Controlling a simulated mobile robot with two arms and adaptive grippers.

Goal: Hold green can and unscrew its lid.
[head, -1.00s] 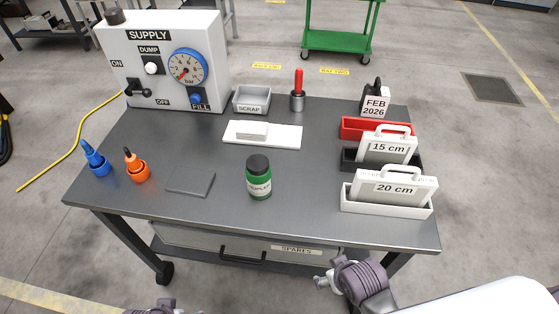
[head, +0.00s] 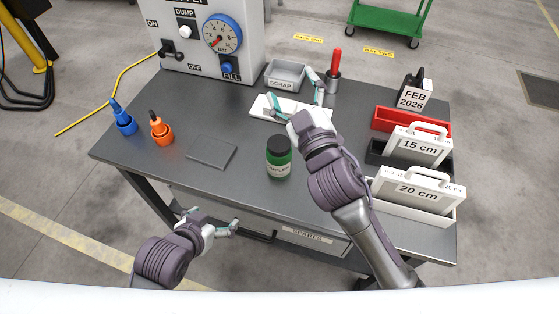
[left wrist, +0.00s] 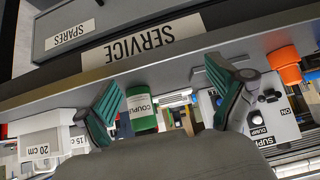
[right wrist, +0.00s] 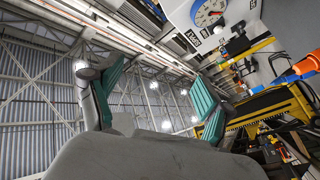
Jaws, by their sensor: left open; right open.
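The green can (head: 278,163) with a black lid (head: 279,144) stands upright near the middle of the grey table. It also shows in the left wrist view (left wrist: 143,112) between the fingers, some distance beyond them. My left gripper (head: 230,227) is open and empty at the table's front edge, in front of and left of the can. My right gripper (head: 294,97) is open and empty above the table, behind and right of the can, over the white plate (head: 262,107). In the right wrist view its fingers (right wrist: 158,95) have nothing between them.
A white supply box (head: 205,35) stands at the back left. A scrap tray (head: 285,74), red-handled tool (head: 334,68) and labelled holders (head: 417,188) stand at the back and right.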

